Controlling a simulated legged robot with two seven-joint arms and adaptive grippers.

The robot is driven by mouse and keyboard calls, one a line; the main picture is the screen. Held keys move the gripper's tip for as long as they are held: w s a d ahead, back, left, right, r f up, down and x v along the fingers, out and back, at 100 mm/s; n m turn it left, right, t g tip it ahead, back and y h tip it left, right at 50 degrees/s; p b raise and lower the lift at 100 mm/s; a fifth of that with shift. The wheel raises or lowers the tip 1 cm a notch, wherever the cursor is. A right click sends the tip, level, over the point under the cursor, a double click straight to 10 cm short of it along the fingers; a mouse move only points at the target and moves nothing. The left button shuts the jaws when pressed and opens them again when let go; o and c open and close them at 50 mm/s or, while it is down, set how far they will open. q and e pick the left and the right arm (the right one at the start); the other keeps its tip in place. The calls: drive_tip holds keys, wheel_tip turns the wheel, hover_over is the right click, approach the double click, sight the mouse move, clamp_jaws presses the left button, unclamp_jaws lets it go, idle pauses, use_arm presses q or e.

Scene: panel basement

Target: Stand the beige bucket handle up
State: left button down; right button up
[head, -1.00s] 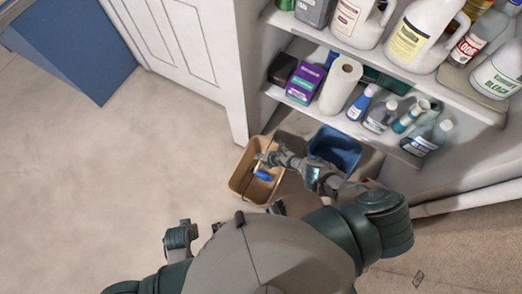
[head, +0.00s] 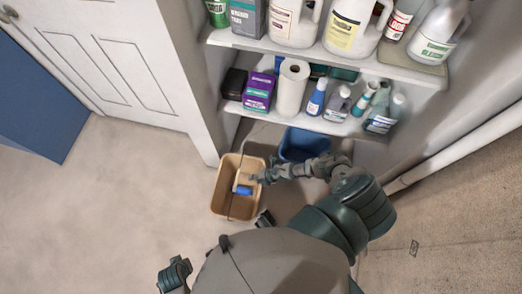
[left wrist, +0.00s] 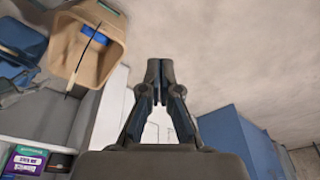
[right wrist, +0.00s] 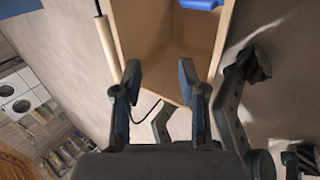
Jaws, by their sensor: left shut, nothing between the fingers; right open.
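The beige bucket (head: 219,204) stands on the floor left of the blue bin, with a blue item (head: 243,190) inside. Its thin handle (head: 231,207) crosses over the opening in the head view; its exact tilt is hard to tell. The left wrist view shows the handle's dark wire (left wrist: 84,57) and the bucket (left wrist: 111,57). The right wrist view shows its pale grip (right wrist: 107,46) left of the fingers, beside the bucket wall (right wrist: 150,60). My right gripper (head: 257,180) is open at the bucket's right side; its fingers (right wrist: 160,80) hold nothing. My left gripper (left wrist: 159,80) is shut and empty, away from the bucket.
A blue bin (head: 300,145) stands right behind the bucket, under a shelf (head: 300,122) with bottles, a paper roll (head: 292,88) and a purple box (head: 258,92). A white door (head: 105,65) is at left. The floor (head: 100,215) left of the bucket is clear.

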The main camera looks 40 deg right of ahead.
drive_tip(key=shift+s+d, duration=0.8)
drive_tip(key=shift+s, duration=0.1)
